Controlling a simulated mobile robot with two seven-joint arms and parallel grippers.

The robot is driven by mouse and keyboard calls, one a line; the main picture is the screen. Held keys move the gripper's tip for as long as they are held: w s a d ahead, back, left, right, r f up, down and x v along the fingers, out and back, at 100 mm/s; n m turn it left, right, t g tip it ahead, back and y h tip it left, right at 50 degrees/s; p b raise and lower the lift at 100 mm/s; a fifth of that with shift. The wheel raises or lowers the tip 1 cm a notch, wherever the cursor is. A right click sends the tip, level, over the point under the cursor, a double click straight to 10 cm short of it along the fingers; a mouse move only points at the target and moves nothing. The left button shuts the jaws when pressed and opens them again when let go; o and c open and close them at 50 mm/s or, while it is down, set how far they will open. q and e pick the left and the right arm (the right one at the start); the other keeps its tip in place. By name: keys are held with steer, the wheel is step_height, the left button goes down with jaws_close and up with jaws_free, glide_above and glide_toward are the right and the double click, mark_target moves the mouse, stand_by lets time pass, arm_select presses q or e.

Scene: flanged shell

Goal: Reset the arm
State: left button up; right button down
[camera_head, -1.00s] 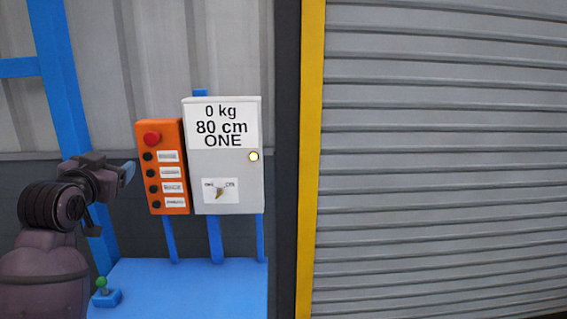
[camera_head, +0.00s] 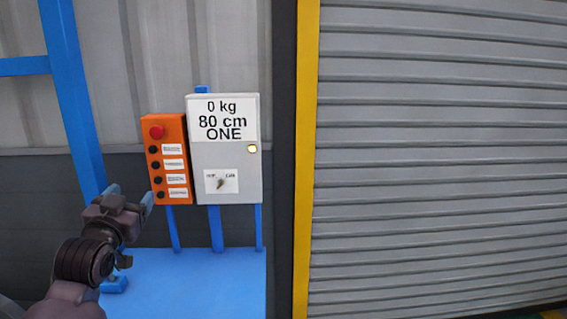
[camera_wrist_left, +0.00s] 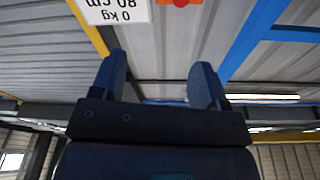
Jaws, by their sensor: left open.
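My left arm comes in from the lower left of the head view. Its gripper (camera_head: 146,200) is in front of the lower left of the orange button box and appears empty. In the left wrist view the two fingers of this gripper (camera_wrist_left: 158,78) stand apart with nothing between them. My right gripper is in neither view.
An orange box (camera_head: 167,158) has a red button and several black ones. Beside it is a grey cabinet (camera_head: 225,160) labelled "0 kg 80 cm ONE" with a key switch. Below is a blue surface (camera_head: 205,285). A yellow post (camera_head: 306,150) borders a grey shutter (camera_head: 440,150).

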arm_select(q)
steer(key=s+d+f+g, duration=0.1)
steer(key=s+f, duration=0.3)
steer(key=f, duration=0.5)
steer(key=s+d+f+g, duration=0.15)
steer(key=s+f, duration=0.25)
steer(key=f, duration=0.5)
steer(key=s+d+f+g, duration=0.1)
steer(key=s+f, duration=0.3)
steer(key=f, duration=0.5)
steer(key=s+f+n+g, duration=0.1)
steer(key=s+f+g, duration=0.4)
steer(key=s+f, duration=1)
steer(key=s+b, duration=0.1)
steer(key=s, duration=0.2)
steer(key=shift+d+f, duration=0.15)
steer(key=shift+d, duration=0.1)
